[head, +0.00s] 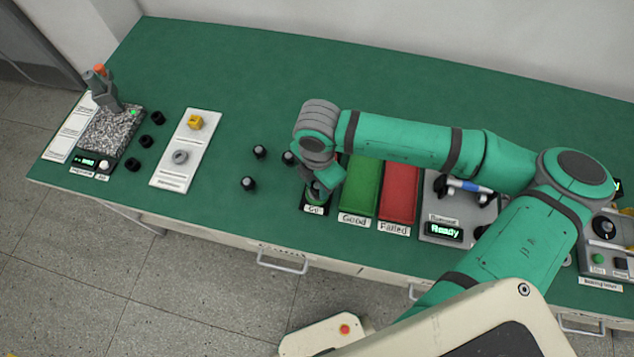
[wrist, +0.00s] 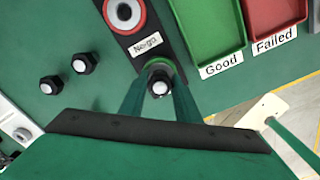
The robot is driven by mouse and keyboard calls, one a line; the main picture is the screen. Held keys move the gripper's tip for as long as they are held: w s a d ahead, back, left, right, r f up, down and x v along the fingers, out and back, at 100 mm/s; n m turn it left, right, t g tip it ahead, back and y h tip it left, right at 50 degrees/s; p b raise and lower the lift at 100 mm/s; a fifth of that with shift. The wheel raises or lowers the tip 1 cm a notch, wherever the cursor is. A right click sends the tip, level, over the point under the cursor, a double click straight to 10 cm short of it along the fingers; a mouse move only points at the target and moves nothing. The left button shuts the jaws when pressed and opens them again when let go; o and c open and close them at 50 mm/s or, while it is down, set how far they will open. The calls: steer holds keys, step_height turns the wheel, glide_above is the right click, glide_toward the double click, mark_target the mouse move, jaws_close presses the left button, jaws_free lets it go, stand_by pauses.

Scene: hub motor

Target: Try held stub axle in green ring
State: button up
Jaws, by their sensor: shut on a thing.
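My gripper (wrist: 160,88) is shut on a black stub axle (wrist: 160,79) with a pale round end. Its two green fingers flank the axle. The green ring (wrist: 157,62) shows as an arc just past the axle in the wrist view, partly hidden by the axle and fingers. I cannot tell whether the axle is in the ring or above it. In the head view my gripper (head: 319,190) is low over the plate labelled Go (head: 314,210), and the wrist covers most of the ring.
A red No-go ring (wrist: 125,13) lies beyond the green one. The green Good tray (head: 361,186) and red Failed tray (head: 399,192) stand to the right. Loose stub axles (head: 248,184) (head: 259,152) stand to the left. A Runout device (head: 455,205) stands further right.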

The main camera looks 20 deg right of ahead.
mark_target(317, 185)
steer(key=shift+f, duration=0.3)
stand_by(0.9)
steer(key=o, duration=1.7)
steer(key=shift+r, duration=0.1)
steer(key=shift+r, duration=3.4)
steer(key=shift+c, duration=0.7)
